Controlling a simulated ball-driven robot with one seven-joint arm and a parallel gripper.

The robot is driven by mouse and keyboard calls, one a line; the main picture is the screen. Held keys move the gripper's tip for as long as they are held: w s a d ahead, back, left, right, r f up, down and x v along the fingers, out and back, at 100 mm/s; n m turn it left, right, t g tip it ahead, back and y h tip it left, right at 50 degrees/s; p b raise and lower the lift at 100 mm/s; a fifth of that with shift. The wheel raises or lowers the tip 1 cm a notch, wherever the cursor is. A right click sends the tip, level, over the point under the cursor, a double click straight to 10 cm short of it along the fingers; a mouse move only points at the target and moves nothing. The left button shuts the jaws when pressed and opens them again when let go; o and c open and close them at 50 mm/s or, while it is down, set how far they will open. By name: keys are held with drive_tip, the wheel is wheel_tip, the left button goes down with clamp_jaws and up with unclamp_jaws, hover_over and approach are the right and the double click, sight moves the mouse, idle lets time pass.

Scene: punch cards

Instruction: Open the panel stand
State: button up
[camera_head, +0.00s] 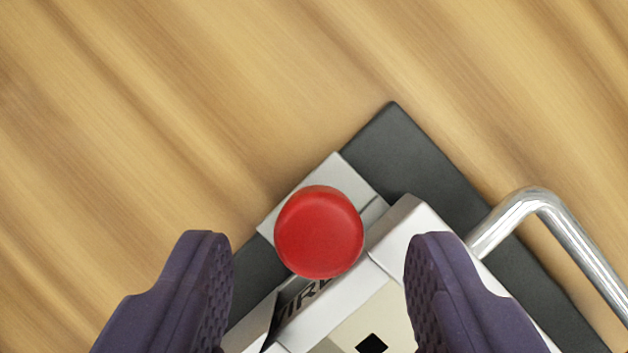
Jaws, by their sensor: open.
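The panel stand (400,232) is a light grey body on a dark base, set at an angle and cut off by the bottom edge. A round red knob or button (319,232) sits at its upper corner, on a light grey block. My gripper (317,245) is open, with one purple finger on each side of the red knob. Both fingers look apart from the knob. The gap between them is empty apart from the view of the stand below. Part of the stand is hidden behind the fingers.
A shiny metal handle (540,205) curves out from the stand's right side. The dark base (392,150) sticks out beyond the body. A cream face with a black diamond (372,343) and partly hidden lettering shows at the bottom. The wooden surface (150,120) at upper left is clear.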

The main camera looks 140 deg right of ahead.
drive_tip(key=shift+x, duration=1.15)
clamp_jaws()
drive_tip(key=shift+r, duration=0.2)
